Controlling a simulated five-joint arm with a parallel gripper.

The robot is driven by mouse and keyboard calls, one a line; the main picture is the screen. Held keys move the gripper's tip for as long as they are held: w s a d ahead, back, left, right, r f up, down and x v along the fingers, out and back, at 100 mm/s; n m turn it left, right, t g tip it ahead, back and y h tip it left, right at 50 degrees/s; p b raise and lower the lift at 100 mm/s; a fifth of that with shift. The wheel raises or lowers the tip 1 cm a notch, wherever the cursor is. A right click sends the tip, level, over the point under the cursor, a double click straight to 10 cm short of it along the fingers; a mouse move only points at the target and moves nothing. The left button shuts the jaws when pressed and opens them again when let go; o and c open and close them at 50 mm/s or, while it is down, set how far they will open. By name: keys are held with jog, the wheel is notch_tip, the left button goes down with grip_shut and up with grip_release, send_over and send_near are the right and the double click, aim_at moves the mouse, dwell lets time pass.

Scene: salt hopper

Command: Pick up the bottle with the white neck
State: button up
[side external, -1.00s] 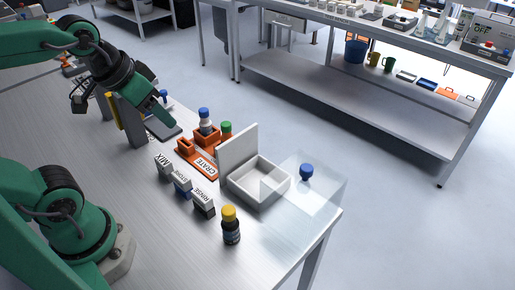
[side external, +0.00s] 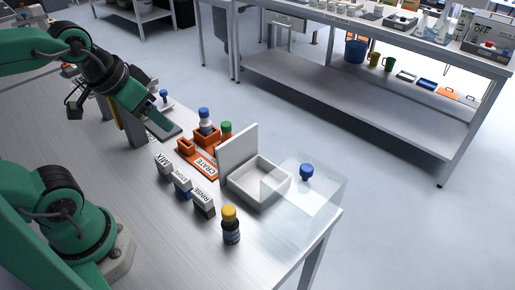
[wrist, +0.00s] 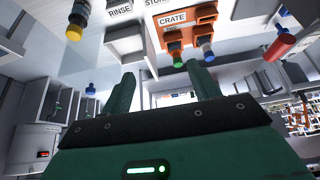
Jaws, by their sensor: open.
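The bottle with the white neck (side external: 205,121) has a blue cap and stands upright in the orange crate (side external: 193,158), at its far side. In the wrist view the same bottle (wrist: 206,43) shows upper right of centre, cap toward me. My gripper (side external: 157,112) is to the left of the crate in the side view, apart from the bottle. In the wrist view my gripper's two green fingers (wrist: 163,85) are spread with nothing between them. The bottle's lower part is hidden by the crate.
A green-capped bottle (side external: 226,128) stands close beside it. A white open-lidded box (side external: 259,196), labelled blocks (side external: 183,186) and a yellow-capped dark bottle (side external: 231,230) stand nearer. A red bottle (wrist: 281,45) shows in the wrist view.

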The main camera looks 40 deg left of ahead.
dwell(0.3)
jog(key=g, duration=0.5)
send_near(204, 110)
jog(key=f, duration=0.6)
jog(key=shift+w+d, duration=0.1)
jog(key=shift+w, duration=0.1)
jog(key=shift+w+a+f+g, duration=0.2)
jog(key=shift+f+g, duration=0.1)
jog(key=shift+f, duration=1.4)
jog(key=shift+f, duration=0.1)
jog(key=shift+s+a+f, duration=0.1)
jog(key=shift+f, duration=2.4)
